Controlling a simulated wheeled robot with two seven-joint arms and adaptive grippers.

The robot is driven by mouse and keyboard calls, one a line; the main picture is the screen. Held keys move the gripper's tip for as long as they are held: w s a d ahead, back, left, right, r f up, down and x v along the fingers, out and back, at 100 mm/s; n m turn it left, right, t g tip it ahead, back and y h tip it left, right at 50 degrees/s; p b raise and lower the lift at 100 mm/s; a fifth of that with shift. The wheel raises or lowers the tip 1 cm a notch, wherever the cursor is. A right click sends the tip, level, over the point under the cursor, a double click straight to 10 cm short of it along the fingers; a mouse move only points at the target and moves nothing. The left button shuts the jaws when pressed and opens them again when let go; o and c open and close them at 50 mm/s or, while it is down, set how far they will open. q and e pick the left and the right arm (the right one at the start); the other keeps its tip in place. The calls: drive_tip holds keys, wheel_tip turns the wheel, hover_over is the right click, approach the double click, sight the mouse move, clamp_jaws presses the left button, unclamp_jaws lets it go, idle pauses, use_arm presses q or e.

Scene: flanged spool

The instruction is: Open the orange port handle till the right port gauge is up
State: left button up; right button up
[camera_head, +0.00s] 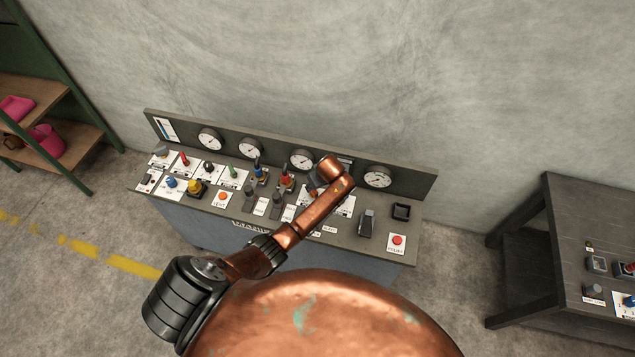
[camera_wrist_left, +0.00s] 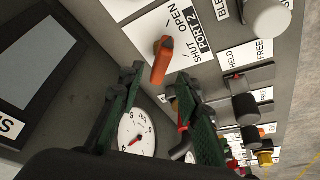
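The orange port handle (camera_wrist_left: 161,60) sits on a white plate marked OPEN, SHUT and PORT 2 in the left wrist view. My left gripper (camera_wrist_left: 159,76) is open. Its two dark green fingers are spread on either side of the handle's near end in the picture, with gaps visible; I see no contact. A round white gauge (camera_wrist_left: 136,133) with a red needle shows between the fingers, partly covered. In the head view, the rightmost gauge (camera_head: 377,178) is on the back panel; its reading is too small to tell. My left arm hides the gripper there. My right gripper is not in view.
The console (camera_head: 345,240) carries several switches, knobs and labels close around the handle. A red button (camera_head: 398,240) is at its right end. A dark table (camera_head: 585,220) stands at the right, and a shelf (camera_head: 40,90) at the left.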

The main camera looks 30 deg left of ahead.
use_arm(q)
drive_tip(key=v, duration=0.7)
drive_tip(key=shift+r, duration=0.2)
drive_tip(key=shift+s+f, duration=0.1)
drive_tip(key=shift+s, duration=0.1)
